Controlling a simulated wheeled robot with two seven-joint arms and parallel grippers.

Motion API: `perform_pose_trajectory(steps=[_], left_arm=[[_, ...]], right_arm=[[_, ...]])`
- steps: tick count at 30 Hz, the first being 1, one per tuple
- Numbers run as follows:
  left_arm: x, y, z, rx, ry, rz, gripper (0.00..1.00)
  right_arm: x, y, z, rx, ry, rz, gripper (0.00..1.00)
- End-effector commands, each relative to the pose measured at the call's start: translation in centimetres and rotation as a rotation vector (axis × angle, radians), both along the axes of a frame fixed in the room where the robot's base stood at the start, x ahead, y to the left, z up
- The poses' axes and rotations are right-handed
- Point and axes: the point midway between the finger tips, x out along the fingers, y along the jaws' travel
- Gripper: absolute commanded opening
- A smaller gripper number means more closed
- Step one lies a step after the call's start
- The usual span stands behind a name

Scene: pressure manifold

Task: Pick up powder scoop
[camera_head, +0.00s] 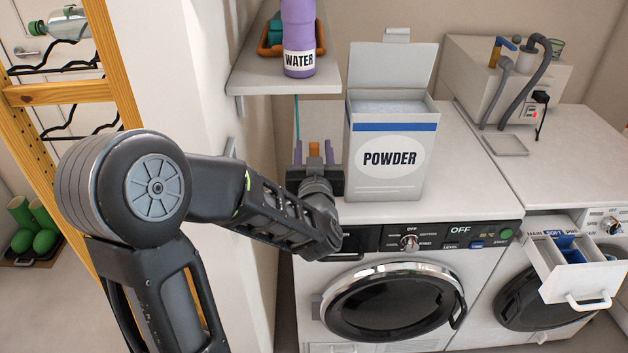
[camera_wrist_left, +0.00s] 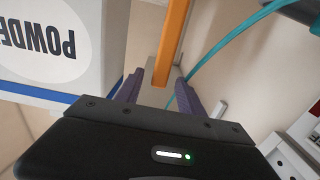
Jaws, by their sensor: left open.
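An orange bar-like piece (camera_head: 314,149), which looks like the handle of the powder scoop, stands on the washer top just left of the powder box. It also shows in the left wrist view (camera_wrist_left: 171,45). The rest of the scoop is hidden or unclear. My left gripper (camera_head: 313,154) is open, with one purple finger on each side of the orange piece. In the left wrist view, the fingers (camera_wrist_left: 160,88) stand apart, with the orange piece's near end between them. The open powder box (camera_head: 392,185) holds pale powder. My right gripper is not in view.
The powder box stands close on the right of my gripper. A shelf (camera_head: 270,78) with a purple water bottle (camera_head: 298,38) hangs above, and a teal cord (camera_wrist_left: 235,42) hangs nearby. A second machine at right has its drawer (camera_head: 572,268) open. The washer top right of the box is clear.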

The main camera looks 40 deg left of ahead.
Motion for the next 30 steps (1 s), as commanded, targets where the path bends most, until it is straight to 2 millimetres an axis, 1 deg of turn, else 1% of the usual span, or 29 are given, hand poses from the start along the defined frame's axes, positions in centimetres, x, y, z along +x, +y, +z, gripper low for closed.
perform_pose_trajectory(steps=[4, 7, 15, 18, 30], left_arm=[[0.0, 0.0, 0.0, 0.000, 0.000, 0.000, 0.45], [0.4, 0.3, 0.1, 0.000, 0.001, 0.000, 0.45], [3.4, 2.4, 0.2, 0.001, 0.002, 0.001, 0.45], [4.1, 2.9, 0.1, -0.001, 0.001, 0.000, 0.45], [4.2, 3.0, 0.1, -0.001, 0.001, -0.001, 0.45]], right_arm=[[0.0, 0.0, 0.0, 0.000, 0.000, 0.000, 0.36], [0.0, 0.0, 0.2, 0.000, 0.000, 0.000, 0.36], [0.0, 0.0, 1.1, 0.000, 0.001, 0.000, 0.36], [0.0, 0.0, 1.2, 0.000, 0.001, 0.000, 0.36], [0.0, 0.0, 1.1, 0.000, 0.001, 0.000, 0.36]])
